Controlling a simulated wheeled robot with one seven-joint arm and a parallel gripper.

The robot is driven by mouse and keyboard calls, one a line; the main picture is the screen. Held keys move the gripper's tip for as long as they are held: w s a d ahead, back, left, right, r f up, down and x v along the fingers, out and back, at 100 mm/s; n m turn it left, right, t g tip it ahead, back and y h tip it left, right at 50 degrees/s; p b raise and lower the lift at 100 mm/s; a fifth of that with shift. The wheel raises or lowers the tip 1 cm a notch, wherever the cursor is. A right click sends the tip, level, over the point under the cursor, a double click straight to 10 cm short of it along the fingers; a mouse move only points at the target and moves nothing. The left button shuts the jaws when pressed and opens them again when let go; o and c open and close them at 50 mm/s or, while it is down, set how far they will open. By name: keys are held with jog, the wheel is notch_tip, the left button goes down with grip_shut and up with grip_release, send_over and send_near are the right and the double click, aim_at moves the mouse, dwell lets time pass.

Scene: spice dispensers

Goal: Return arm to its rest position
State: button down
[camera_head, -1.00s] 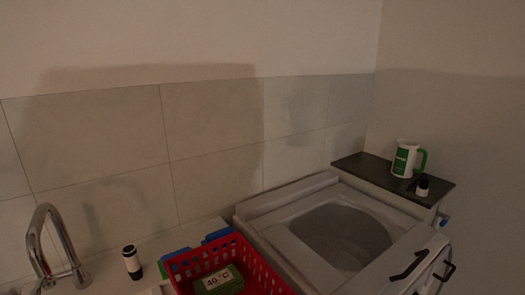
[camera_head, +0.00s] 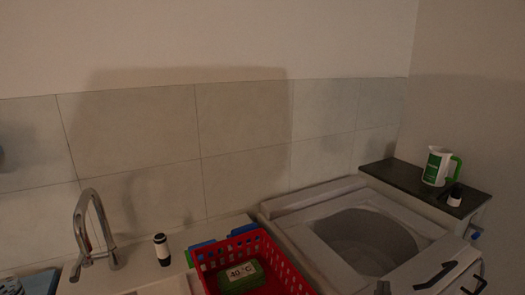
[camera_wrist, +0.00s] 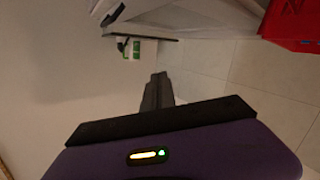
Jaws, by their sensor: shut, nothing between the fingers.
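My gripper (camera_wrist: 158,90) shows in the wrist view with its dark fingers together and nothing between them. It points out over pale tiles, clear of any object. In the head view I cannot make out my gripper with certainty. A small white and black dispenser (camera_head: 161,249) stands upright beside the tap. Another small dispenser (camera_head: 455,195) stands on the dark shelf at the right.
A green and white jug (camera_head: 437,166) is on the dark shelf (camera_head: 407,184). A curved tap (camera_head: 84,230) is at left.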

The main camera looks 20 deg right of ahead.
jog(key=s+a+f+n+t+y, duration=0.25)
jog(key=a+n+y, duration=0.2)
jog(key=a, duration=0.25)
jog(key=s+a+f+n+t+y, duration=0.1)
jog(key=a+f+n+t+y, duration=0.25)
jog(key=a+y, duration=0.35)
jog(key=s+a+f, duration=0.1)
jog(key=s, duration=0.9)
jog(key=s+a+f+m+g+y, duration=0.1)
jog(key=s+a, duration=0.1)
jog(key=s, duration=0.8)
jog(key=shift+s+a+f+g, duration=0.25)
jog(key=shift+s+g, duration=0.05)
jog(key=shift+s, duration=0.05)
jog(key=shift+d, duration=0.1)
